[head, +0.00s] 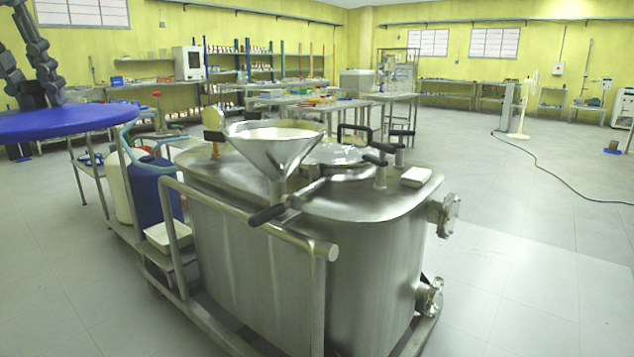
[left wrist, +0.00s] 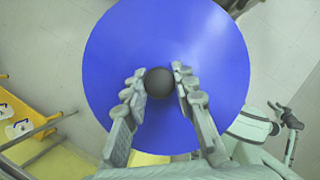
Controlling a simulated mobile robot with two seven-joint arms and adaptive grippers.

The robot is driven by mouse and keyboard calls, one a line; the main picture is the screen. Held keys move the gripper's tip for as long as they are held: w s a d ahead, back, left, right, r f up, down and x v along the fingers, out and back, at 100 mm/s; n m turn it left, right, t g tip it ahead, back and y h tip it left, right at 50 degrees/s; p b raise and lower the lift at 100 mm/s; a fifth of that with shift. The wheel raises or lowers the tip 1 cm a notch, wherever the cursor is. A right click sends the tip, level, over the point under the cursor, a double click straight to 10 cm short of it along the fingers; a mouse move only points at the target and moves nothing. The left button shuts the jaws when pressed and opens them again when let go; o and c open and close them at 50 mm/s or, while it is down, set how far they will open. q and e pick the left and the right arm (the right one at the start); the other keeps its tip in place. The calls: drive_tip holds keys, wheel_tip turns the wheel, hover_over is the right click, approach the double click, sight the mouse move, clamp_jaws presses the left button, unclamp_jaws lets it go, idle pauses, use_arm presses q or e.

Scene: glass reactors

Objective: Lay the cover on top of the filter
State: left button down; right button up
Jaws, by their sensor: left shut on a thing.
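The cover (head: 70,122) is a wide blue disc in the upper left of the head view, cut off by the left edge. My left gripper (head: 38,98) is above it. In the left wrist view the cover (left wrist: 215,50) fills the middle, and my left gripper (left wrist: 161,84) is shut on its dark round knob (left wrist: 159,80). The cover hangs in the air, roughly level. The filter (head: 272,152) is a steel funnel with a pale surface inside, on top of the steel reactor. The cover is apart from it, to its left. My right gripper is not seen.
The steel reactor (head: 255,260) has a handrail (head: 255,218) along its front left side. A lidded port with handles (head: 340,155) stands right of the filter. A blue canister (head: 157,190) and a white one stand at the left. The floor at right is open.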

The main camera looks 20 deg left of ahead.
use_arm(q)
drive_tip(key=w+a+f+m+h, duration=0.1)
drive_tip(key=w+f+m+h, duration=0.1)
drive_tip(key=f+m, duration=0.6)
drive_tip(key=w+f+m+h, duration=0.2)
drive_tip(key=f+m, duration=0.1)
drive_tip(key=f, duration=1)
drive_tip(key=w+d+f+m+g+h, duration=0.3)
drive_tip(key=w+d+f+m, duration=0.3)
drive_tip(key=d+f+m, duration=0.4)
drive_tip(key=w+d+f+m+g+y, duration=0.1)
drive_tip(key=d+f+m, duration=0.3)
drive_tip(key=d+m, duration=0.6)
drive_tip(key=w+d+f+m+g+y, duration=0.2)
drive_tip(key=d+f+m+g+y, duration=0.2)
drive_tip(key=d+m, duration=0.6)
drive_tip(key=d+f, duration=0.1)
drive_tip(key=d, duration=0.1)
drive_tip(key=shift+w+d, duration=0.2)
drive_tip(key=shift+d, duration=0.15)
